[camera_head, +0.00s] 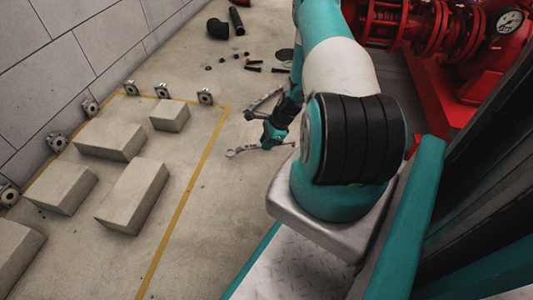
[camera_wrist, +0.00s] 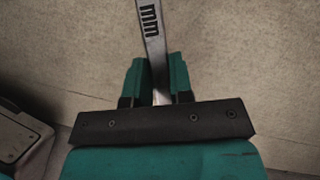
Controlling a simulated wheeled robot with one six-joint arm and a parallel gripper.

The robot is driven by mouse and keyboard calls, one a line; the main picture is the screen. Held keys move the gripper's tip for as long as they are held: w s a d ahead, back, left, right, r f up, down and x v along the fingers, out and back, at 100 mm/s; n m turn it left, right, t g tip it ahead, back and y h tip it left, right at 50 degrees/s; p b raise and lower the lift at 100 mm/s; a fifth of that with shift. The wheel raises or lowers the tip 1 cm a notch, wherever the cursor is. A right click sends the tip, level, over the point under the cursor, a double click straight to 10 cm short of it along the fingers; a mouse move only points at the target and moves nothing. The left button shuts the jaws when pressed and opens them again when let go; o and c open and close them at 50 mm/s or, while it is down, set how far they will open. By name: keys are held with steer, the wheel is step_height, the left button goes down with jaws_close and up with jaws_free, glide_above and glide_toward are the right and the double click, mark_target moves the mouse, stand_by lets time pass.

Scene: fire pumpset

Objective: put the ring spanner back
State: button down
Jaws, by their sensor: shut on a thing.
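My gripper (camera_head: 273,134) is low over the concrete floor, left of my base. It is shut on a steel spanner, taken as the ring spanner (camera_head: 246,150), whose shank sticks out to both sides of the jaws. In the wrist view the shank of this ring spanner (camera_wrist: 150,35), marked "mm", stands between the two teal fingers (camera_wrist: 157,82). A second spanner-like tool (camera_head: 264,101) lies just beyond the gripper.
Several bolts and small dark parts (camera_head: 253,69) lie on the floor further back, with a black pipe elbow (camera_head: 218,28). Concrete blocks (camera_head: 133,196) and flanged fittings (camera_head: 205,97) stand left inside a yellow line (camera_head: 184,185). Red pump pipework (camera_head: 440,60) is at the right.

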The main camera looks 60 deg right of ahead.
mark_target(267, 156)
step_height(267, 156, down, 4)
steer(key=shift+b, duration=1.15)
steer(key=shift+r, duration=0.15)
steer(key=c, duration=1)
jaws_free()
steer(key=shift+f, duration=0.2)
steer(key=shift+r+p, duration=0.3)
steer(key=shift+r, duration=0.05)
steer(key=p+v, duration=0.6)
steer(key=v, duration=0.5)
steer(key=shift+s+d+r+p, duration=0.15)
steer(key=shift+r+p, duration=0.2)
steer(key=shift+p, duration=0.05)
